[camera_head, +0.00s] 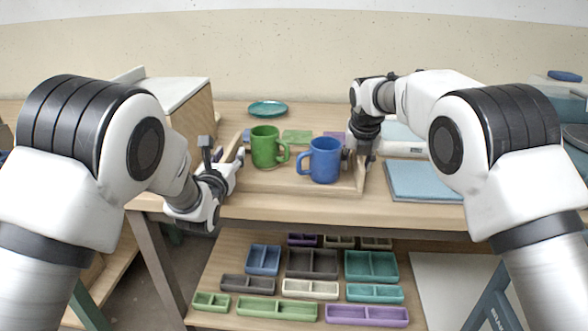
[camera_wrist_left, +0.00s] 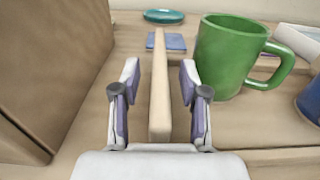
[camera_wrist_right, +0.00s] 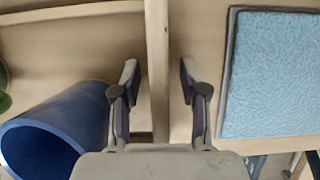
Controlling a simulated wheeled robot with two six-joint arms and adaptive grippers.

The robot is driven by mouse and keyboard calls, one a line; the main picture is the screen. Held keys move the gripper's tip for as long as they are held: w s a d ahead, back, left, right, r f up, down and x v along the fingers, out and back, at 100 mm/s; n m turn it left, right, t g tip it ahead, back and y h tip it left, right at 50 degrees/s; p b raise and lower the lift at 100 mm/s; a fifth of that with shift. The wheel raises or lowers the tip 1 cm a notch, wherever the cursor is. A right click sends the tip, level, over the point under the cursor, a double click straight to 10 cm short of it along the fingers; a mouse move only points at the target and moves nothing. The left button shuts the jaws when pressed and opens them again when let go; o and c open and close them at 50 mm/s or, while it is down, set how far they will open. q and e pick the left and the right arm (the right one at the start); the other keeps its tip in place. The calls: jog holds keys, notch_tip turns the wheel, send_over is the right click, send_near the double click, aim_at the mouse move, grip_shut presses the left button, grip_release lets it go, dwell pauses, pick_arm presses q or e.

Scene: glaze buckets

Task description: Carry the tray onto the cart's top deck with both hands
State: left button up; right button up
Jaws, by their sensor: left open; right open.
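The wooden tray (camera_head: 282,187) sits on the table, with a green mug (camera_head: 265,148) and a blue mug (camera_head: 325,161) standing in it. My left gripper (camera_head: 236,160) is open at the tray's left side. In the left wrist view its fingers (camera_wrist_left: 159,80) stand either side of the tray's left wall (camera_wrist_left: 160,105), with gaps. My right gripper (camera_head: 358,162) is open at the right side. In the right wrist view its fingers (camera_wrist_right: 157,75) straddle the right wall (camera_wrist_right: 157,30), apart from it. I cannot clearly identify the cart.
A teal plate (camera_head: 268,108) lies behind the tray. A blue textured slab (camera_head: 424,180) lies right of it, and a wooden box (camera_head: 187,105) stands to the left. Several divided trays (camera_head: 312,262) fill the lower shelf. A blue frame (camera_head: 497,300) stands at lower right.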

pick_arm(q)
grip_shut()
pick_arm(e)
grip_shut()
pick_arm(q)
jog(key=shift+r, duration=0.15)
pick_arm(e)
jog(key=shift+r, duration=0.1)
